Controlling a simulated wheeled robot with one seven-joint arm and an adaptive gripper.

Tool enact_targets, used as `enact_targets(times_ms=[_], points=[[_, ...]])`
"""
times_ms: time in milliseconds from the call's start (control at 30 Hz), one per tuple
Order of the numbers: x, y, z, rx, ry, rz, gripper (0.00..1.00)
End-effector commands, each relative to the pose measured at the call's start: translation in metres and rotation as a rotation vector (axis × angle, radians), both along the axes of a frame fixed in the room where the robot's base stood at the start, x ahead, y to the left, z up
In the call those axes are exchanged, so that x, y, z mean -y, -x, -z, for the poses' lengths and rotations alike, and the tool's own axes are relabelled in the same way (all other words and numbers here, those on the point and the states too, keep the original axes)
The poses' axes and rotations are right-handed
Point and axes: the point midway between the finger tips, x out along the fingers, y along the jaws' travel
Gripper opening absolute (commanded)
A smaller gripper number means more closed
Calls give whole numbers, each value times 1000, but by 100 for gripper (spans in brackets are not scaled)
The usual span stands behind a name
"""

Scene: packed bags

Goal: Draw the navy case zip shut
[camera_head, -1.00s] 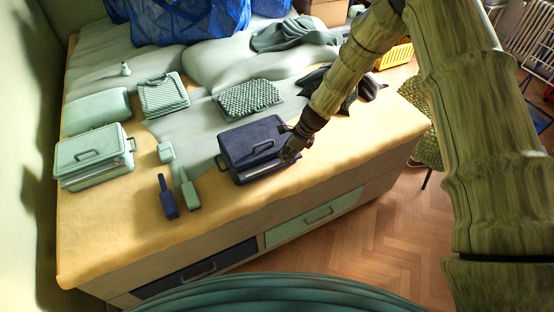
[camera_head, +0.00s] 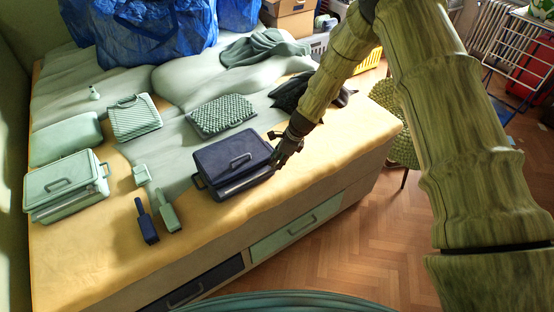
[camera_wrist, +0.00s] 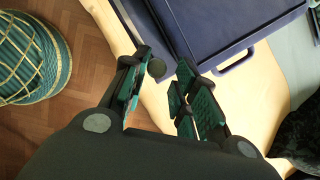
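The navy case (camera_head: 225,155) lies on the bed's front edge in the head view, with a handle on its lid and a pale strip along its front side. Its edge and a side handle also show at the top of the wrist view (camera_wrist: 215,25).
A mint case (camera_head: 62,188) stands at the left. A navy brush-like item (camera_head: 147,225) and a green one (camera_head: 168,215) lie left of the navy case. A textured green pouch (camera_head: 220,115) and dark cloth (camera_head: 290,95) lie behind. A woven basket (camera_wrist: 30,60) stands on the floor.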

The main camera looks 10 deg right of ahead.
Motion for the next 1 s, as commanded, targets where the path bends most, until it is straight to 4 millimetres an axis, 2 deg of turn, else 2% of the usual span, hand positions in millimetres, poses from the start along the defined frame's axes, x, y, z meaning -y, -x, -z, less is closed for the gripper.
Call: enact_targets(times_ms=[167,333,800,1000], points=[[-1,1,-1,-1,0,-2,29],[3,2,-11,-1,0,-1,29],[32,10,-80,0,-1,0,29],[41,12,-101,-1,-1,0,29]])
